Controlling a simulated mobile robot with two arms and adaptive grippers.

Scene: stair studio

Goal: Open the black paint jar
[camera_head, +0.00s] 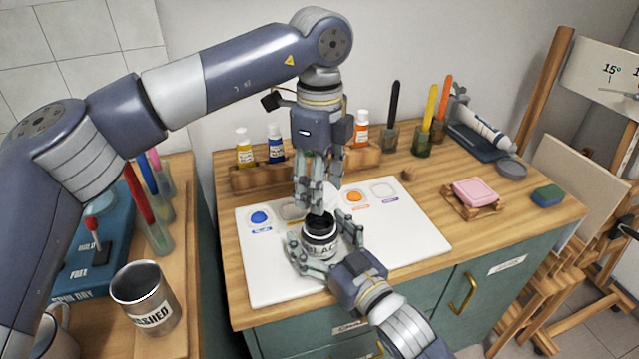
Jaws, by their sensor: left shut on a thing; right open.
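The black paint jar (321,246), with a white "BLACK" label, stands upright near the front of the white palette board (415,238). Its top looks dark; I cannot tell whether that is a lid or the open mouth. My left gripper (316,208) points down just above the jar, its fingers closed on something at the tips. A pale rounded piece (331,198) shows beside these fingertips, and the fingers partly hide it. My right gripper (325,258) comes in low from the front right, with its open fingers on both sides of the jar.
A wooden rack (248,177) with paint bottles stands behind the board. Brush holders (390,137) and a pink sponge (475,190) are to the right. A steel mug (145,298) stands on the left counter. The board's right part is clear.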

